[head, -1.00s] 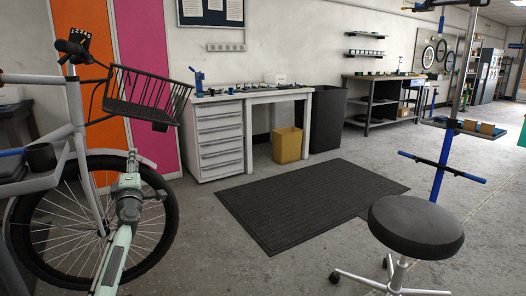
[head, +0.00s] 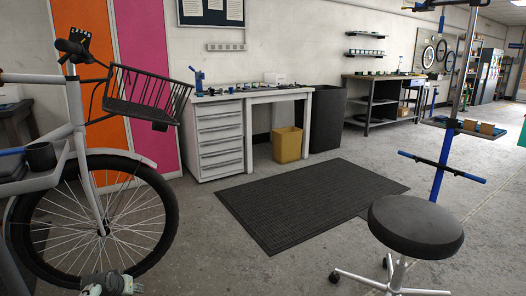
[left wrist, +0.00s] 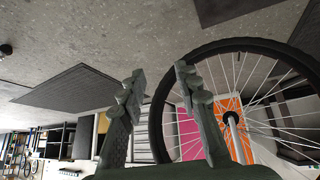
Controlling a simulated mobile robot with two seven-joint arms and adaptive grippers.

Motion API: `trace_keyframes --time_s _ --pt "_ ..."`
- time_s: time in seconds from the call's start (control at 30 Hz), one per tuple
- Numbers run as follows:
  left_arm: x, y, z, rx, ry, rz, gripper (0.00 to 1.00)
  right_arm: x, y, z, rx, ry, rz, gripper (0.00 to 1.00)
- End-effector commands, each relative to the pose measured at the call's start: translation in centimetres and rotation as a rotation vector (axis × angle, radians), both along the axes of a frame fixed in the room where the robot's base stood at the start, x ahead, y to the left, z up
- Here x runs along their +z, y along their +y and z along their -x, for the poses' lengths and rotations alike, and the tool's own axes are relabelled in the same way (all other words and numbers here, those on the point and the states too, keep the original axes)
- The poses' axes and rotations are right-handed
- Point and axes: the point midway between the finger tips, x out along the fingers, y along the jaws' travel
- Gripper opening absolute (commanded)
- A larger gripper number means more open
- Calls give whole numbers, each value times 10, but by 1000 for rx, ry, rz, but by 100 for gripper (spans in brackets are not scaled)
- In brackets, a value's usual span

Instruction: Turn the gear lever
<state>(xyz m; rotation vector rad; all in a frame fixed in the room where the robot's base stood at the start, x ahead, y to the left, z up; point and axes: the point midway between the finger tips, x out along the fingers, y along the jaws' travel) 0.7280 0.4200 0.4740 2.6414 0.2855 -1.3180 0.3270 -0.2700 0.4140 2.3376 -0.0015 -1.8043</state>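A grey cargo bike stands at the left of the head view, with a black handlebar grip (head: 72,48) at its upper left. A small black plate with white marks (head: 84,39) shows just behind the grip; I cannot make out a separate gear lever. Part of my left arm (head: 108,284) shows at the bottom edge, in front of the front wheel (head: 165,215) and far below the grip. In the left wrist view, my left gripper (left wrist: 159,76) is open and empty, its fingers apart, with the wheel (left wrist: 158,115) behind and to the right. My right gripper is not in view.
A black front basket (head: 148,95) juts right from the bike. A white drawer bench (head: 220,140), a yellow bin (head: 287,145) and a black stool (head: 415,225) stand to the right. A dark mat (head: 305,200) lies on open floor between them.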

Motion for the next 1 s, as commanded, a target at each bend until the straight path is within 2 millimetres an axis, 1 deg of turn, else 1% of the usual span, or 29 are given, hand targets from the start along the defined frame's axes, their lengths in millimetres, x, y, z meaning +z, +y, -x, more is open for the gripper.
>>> trace_keyframes --time_s 0.03,0.1,0.17,0.2,0.27,0.3,0.37,0.4,0.57,0.67,0.77,0.87,0.9,0.97,1.0 --pt "-9 8 15 -21 80 -54 32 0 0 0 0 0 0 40" --pt "-19 20 37 -46 193 -130 32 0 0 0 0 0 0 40" --pt "-24 31 55 -59 283 -187 32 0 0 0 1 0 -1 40" --pt "-26 39 66 -65 338 -224 32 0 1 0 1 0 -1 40" --pt "-28 50 83 -71 420 -275 32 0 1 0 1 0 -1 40" --pt "-28 58 95 -72 474 -309 32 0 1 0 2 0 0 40" --pt "-26 69 111 -71 550 -357 32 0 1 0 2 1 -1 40" --pt "-39 55 120 -93 537 -349 32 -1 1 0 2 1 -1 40" --pt "-62 23 149 -147 515 -345 32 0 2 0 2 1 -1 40" --pt "-76 0 173 -183 504 -337 32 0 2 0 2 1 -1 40" --pt "-89 -27 205 -221 491 -324 32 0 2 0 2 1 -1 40" --pt "-98 -59 248 -265 475 -300 32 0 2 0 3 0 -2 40" --pt "-99 -73 269 -281 466 -288 32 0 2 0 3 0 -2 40" --pt "-97 -94 301 -303 454 -266 32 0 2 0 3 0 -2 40" --pt "-94 -106 320 -315 444 -253 32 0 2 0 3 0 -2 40"
